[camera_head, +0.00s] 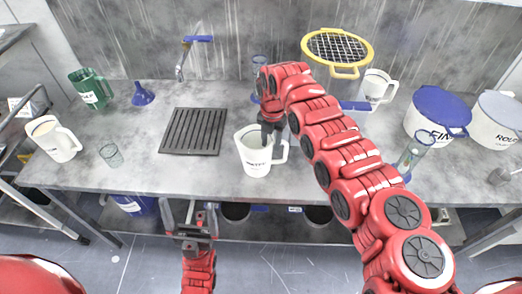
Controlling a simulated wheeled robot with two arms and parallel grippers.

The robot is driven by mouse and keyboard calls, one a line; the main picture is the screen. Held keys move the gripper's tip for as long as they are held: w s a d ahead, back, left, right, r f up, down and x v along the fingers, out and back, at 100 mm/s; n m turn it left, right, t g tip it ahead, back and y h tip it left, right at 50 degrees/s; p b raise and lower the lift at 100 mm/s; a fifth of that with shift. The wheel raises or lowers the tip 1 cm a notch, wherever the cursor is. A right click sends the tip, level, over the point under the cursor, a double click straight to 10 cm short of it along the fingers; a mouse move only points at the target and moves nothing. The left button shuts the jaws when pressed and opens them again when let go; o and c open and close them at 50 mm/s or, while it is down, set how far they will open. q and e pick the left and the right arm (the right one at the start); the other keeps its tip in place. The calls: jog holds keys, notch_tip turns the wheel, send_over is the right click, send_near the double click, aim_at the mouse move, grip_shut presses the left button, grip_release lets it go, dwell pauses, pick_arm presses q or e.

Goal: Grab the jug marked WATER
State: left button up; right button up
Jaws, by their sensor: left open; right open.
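A white jug (253,158) with its handle to the right stands upright near the middle of the bench. Small dark print is on its front, too small to read surely. My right gripper (266,138) points down at this jug's mouth, its open fingers overlapping the rim; I cannot tell if they touch it. Another white jug (52,140) stands at the left front, with no print visible. A third white jug (374,88) with dark print stands at the back right, partly behind a clear vessel. My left gripper (190,222) is open and empty, in front of the bench edge.
A dark slotted drain plate (193,131) and a small glass (111,155) lie left of the middle jug. A green jug (90,90) and blue funnel (142,94) stand behind. A yellow-rimmed sieve (338,47) and lidded pots (437,112) are to the right.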

jog(key=shift+f+p, duration=0.3)
jog(key=shift+f, duration=1.05)
grip_shut()
jog(key=shift+s+d, duration=0.1)
